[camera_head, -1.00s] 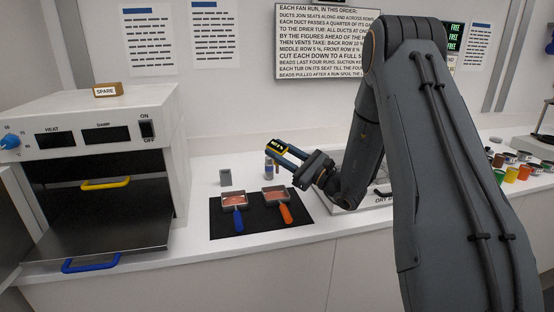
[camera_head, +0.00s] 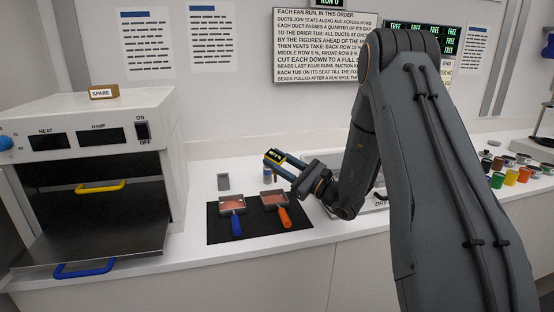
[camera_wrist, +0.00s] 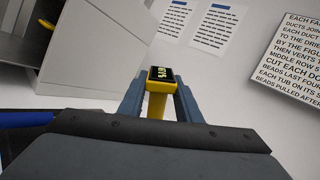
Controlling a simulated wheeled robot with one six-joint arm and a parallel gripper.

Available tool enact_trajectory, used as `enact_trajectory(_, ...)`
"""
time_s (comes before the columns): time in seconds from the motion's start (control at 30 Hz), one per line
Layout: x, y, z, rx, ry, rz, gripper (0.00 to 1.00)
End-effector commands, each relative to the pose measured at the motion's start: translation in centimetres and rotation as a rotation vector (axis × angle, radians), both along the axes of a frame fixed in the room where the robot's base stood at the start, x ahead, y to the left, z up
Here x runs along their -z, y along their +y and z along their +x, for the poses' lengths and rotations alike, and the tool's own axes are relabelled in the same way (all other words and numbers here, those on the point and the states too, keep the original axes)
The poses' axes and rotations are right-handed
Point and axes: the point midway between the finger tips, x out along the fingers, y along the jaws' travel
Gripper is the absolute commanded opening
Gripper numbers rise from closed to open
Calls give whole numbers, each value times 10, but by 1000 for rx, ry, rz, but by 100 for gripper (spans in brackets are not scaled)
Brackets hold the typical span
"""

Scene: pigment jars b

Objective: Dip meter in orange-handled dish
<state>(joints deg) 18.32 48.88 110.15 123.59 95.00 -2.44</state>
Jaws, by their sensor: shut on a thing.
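My gripper (camera_head: 282,163) is shut on the yellow meter (camera_wrist: 157,98), which has a dark display with lit digits. The gripper holds it above the counter, behind and above the orange-handled dish (camera_head: 273,198). That dish holds a reddish-orange content, and its orange handle points toward the front. A blue-handled dish (camera_head: 231,203) with similar content sits left of it. Both dishes rest on a black mat (camera_head: 251,226). The meter's lower end is mostly hidden.
A grey block (camera_head: 223,182) stands behind the mat, and a small bottle-like item (camera_head: 268,175) is partly hidden below the gripper. An oven-like box (camera_head: 100,150) with an open front stands at left. Several paint jars (camera_head: 510,172) stand at right.

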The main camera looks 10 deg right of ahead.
Motion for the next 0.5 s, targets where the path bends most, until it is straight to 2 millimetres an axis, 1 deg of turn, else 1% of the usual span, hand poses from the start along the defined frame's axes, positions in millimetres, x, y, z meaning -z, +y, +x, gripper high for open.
enact_trajectory(0.03,4,0,0,0,0,0,1)
enact_trajectory(0.5,34,0,0,-1,0,1,1)
